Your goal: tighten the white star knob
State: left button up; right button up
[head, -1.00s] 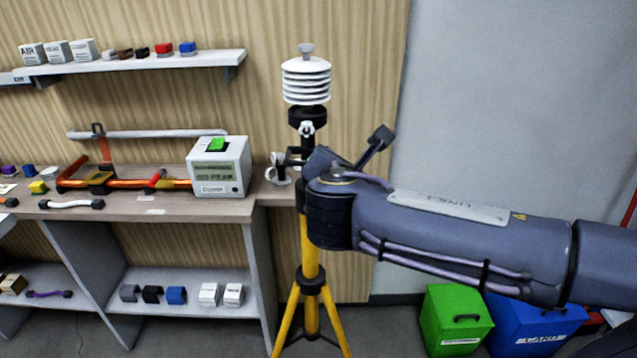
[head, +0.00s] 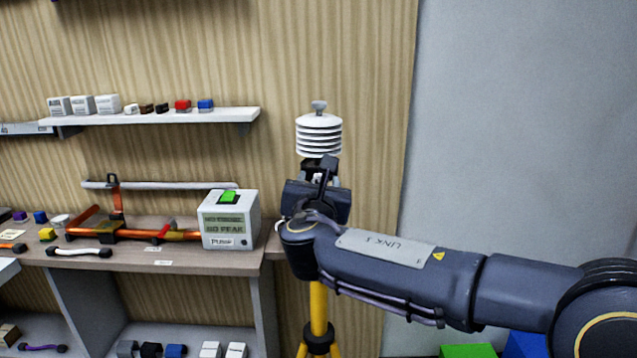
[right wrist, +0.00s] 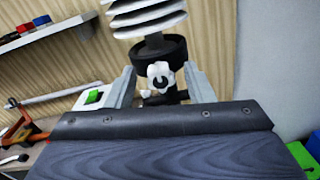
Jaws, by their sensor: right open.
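The white star knob (right wrist: 161,76) is on the front of a black collar (right wrist: 160,56) below the white louvred sensor shield (head: 318,135), on a yellow tripod (head: 318,308). My right gripper (right wrist: 160,88) is open, with one finger on each side of the knob in the right wrist view; I cannot tell whether either touches it. In the head view my right gripper (head: 320,172) is in front of the collar and hides most of the knob. My left gripper is not in view.
A white box with a green button (head: 229,197) stands on the bench left of the tripod. Orange-handled tools and small blocks lie on the bench. A wall shelf (head: 155,117) holds small boxes. Green (head: 467,351) and blue cases sit on the floor at right.

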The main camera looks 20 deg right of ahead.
jog(key=c, duration=1)
jog(key=shift+f+m+y+b, duration=0.1)
jog(key=shift+m+y+b, duration=0.4)
jog(key=shift+m+b, duration=10.05)
jog(key=shift+m+p, duration=0.85)
jog(key=shift+m, duration=0.4)
